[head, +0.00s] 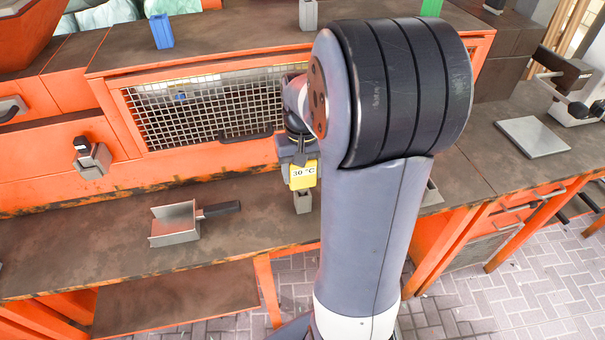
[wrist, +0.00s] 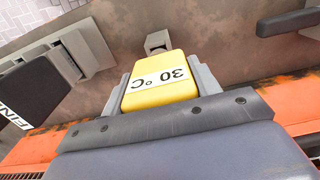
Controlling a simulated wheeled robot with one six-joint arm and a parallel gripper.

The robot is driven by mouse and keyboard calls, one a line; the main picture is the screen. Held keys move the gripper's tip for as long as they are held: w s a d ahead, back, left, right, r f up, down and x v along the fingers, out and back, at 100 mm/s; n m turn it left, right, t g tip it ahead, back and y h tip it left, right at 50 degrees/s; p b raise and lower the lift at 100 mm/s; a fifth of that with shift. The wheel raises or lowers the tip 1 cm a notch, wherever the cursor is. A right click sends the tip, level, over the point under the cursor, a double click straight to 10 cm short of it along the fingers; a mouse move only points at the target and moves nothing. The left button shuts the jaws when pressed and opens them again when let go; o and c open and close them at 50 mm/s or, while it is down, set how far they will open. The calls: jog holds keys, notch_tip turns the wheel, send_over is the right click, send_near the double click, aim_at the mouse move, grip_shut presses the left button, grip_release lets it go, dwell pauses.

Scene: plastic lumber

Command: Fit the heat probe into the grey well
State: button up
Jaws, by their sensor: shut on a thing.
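My gripper (wrist: 162,88) is shut on the heat probe, whose yellow block (wrist: 160,82) reads "30 °C". Its two grey fingers stand on either side of the block. In the head view the yellow probe (head: 303,174) hangs below my wrist, over the lower bench.
A metal dustpan (head: 176,223) lies on the bench to the left. A mesh-fronted orange cabinet (head: 205,107) stands behind. Blue (head: 161,30), grey (head: 308,14) and green (head: 431,7) blocks stand on the upper shelf. A dark lettered box (wrist: 35,88) is at left in the wrist view.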

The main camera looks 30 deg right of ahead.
jog(key=shift+f, duration=0.65)
jog(key=shift+f, duration=0.2)
jog(key=o, duration=1)
jog(key=r, duration=1.1)
jog(key=shift+s+a+b, duration=0.2)
jog(key=shift+s+b, duration=0.1)
jog(key=shift+b, duration=0.05)
jog(key=shift+f, duration=0.1)
